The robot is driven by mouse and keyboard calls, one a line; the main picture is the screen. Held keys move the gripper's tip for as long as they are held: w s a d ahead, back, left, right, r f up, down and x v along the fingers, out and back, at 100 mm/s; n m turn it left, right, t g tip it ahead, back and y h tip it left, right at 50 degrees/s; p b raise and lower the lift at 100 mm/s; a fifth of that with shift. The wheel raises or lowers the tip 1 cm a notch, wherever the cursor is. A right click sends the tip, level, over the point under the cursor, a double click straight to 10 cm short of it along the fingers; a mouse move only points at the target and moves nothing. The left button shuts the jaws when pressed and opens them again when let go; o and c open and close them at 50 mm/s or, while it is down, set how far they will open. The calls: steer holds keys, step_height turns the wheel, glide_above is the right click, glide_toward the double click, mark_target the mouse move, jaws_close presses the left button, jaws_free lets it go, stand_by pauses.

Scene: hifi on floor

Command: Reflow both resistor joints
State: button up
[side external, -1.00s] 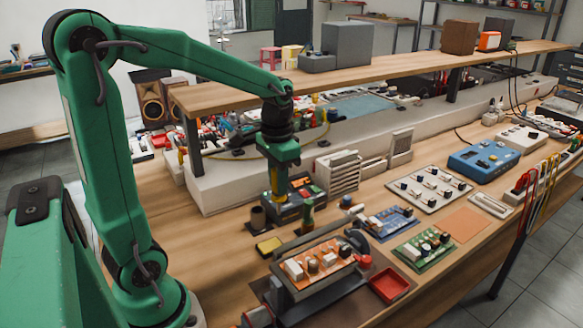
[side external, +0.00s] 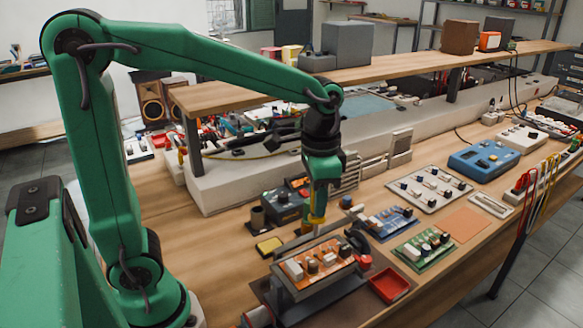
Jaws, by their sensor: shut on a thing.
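My gripper (side external: 319,196) points down, shut on a yellow tool (side external: 317,214), which looks like a soldering iron. Its tip is too small to make out. The tool is just above the back edge of an orange circuit board (side external: 327,262), held raised and tilted in a dark holder. The board carries several pale and dark components. The resistor joints cannot be told apart at this size. A dark soldering station (side external: 283,207) stands behind and left of the gripper, with a dark stand (side external: 257,216) and a yellow sponge tray (side external: 270,246) beside it.
A red tray (side external: 389,286) lies right of the holder. A blue board (side external: 391,222), a green board (side external: 424,248) and a white panel of parts (side external: 430,188) lie farther right. A raised wooden shelf (side external: 400,66) spans the back. Bare bench shows at the left.

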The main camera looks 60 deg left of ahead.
mark_target(318, 220)
steer(key=shift+d, duration=0.2)
steer(key=shift+f, duration=0.15)
steer(key=shift+f, duration=2.15)
steer(key=shift+f, duration=0.5)
stand_by(3.0)
steer(key=shift+r, duration=0.1)
steer(key=shift+r, duration=2.2)
steer(key=shift+w+f, duration=0.1)
steer(key=shift+f, duration=0.05)
steer(key=shift+w+f, duration=0.5)
steer(key=shift+f, duration=0.35)
steer(key=shift+w+f, duration=0.5)
steer(key=shift+f, duration=0.3)
